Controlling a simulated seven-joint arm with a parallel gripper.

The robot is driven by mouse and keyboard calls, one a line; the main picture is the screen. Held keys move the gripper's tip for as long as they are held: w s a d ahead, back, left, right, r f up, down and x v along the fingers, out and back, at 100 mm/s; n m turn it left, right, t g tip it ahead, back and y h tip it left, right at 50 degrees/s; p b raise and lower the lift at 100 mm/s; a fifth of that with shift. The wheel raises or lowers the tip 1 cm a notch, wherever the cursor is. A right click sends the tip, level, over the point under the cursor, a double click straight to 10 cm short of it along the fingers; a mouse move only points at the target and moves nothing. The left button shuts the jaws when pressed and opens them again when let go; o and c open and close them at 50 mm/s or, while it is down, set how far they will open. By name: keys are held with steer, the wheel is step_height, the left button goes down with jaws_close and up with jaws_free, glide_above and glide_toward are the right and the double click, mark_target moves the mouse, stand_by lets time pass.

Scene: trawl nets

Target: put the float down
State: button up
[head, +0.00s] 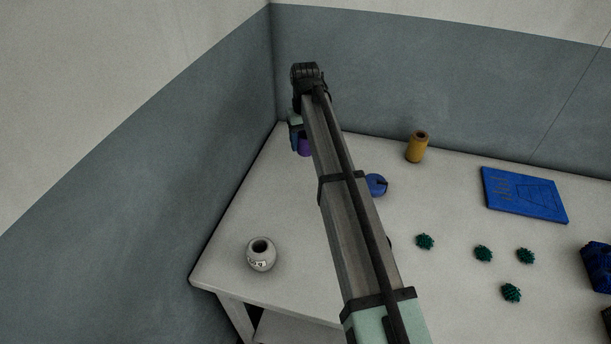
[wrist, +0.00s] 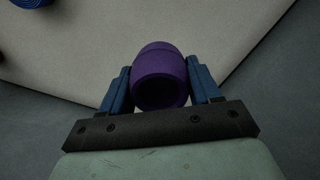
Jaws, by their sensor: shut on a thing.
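A purple barrel-shaped float (wrist: 160,75) sits between the two blue fingers of my gripper (wrist: 160,68) in the wrist view, with a finger against each side. In the head view the float (head: 305,146) shows only in part behind my arm. My gripper (head: 297,137) is there at the far left corner of the table (head: 290,210), mostly hidden by the arm. Whether the float touches the table top, I cannot tell.
A grey-white float (head: 261,255) stands near the front left edge. A blue round thing (head: 376,185), an orange cylinder (head: 417,146), a blue board (head: 524,194) and several green tufts (head: 483,254) lie to the right. Walls (head: 400,95) close off the back.

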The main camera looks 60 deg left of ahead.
steer(key=shift+m, duration=0.5)
steer(key=shift+f, duration=5)
steer(key=o, duration=1.1)
steer(key=shift+f, duration=0.15)
steer(key=shift+c, duration=0.2)
step_height(320, 180, up, 12)
